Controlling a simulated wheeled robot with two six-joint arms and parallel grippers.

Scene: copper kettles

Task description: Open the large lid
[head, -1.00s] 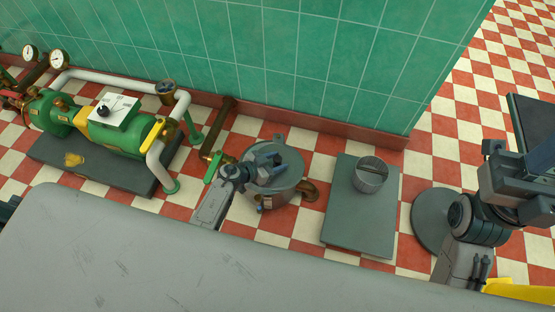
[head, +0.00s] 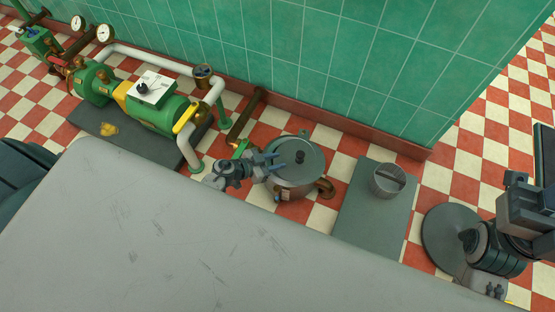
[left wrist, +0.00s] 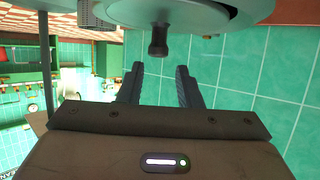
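The copper kettle (head: 290,188) stands on the floor by the wall, with a round grey lid (head: 312,172) on top and a dark knob (head: 300,157) at its middle. My left gripper (head: 280,163) is at the lid's left side, fingers pointing toward the knob. In the left wrist view the lid (left wrist: 205,18) fills the top, and the knob (left wrist: 158,42) lies just ahead of the fingertips, between their lines. The left fingers (left wrist: 160,75) are apart and empty. My right arm shows at the right edge; its fingers cannot be made out.
A green pump (head: 160,112) with white pipes is at the left. A grey plate (head: 370,225) with a small metal pot (head: 388,181) lies right of the kettle. A round dark disc (head: 450,238) is farther right. The green tiled wall (head: 330,60) is close behind.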

